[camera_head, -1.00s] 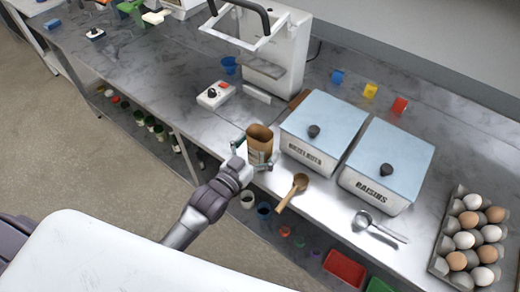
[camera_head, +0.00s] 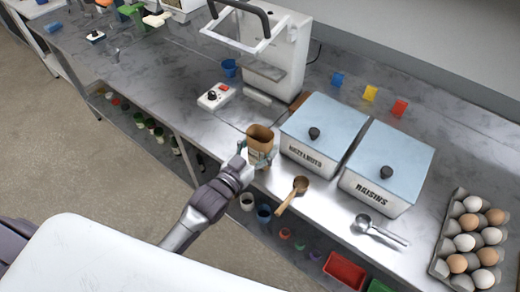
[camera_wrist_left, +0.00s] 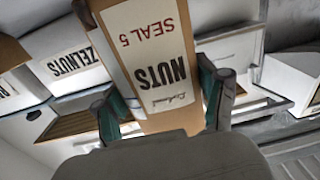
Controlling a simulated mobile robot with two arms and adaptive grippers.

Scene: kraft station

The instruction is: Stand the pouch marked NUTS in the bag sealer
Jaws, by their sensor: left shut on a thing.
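The brown pouch (camera_head: 260,139) is upright and open-topped at the front edge of the bench, left of the hazelnuts bin. In the left wrist view its cream label (camera_wrist_left: 150,50) reads NUTS and SEAL 5, upside down. My left gripper (camera_head: 256,157) is shut on the pouch, with a finger on each side of it. I cannot tell whether the pouch's base touches the bench. A tall white machine (camera_head: 290,55) with a black handle and a white frame stands behind it, and appears to be the bag sealer. My right gripper is not in view.
A white switch box (camera_head: 214,97) and a blue cup (camera_head: 229,67) stand left of the machine. The hazelnuts bin (camera_head: 322,130), raisins bin (camera_head: 388,165), wooden scoop (camera_head: 292,195), metal scoop (camera_head: 380,229) and egg tray (camera_head: 440,265) lie to the right. Bare bench separates pouch and machine.

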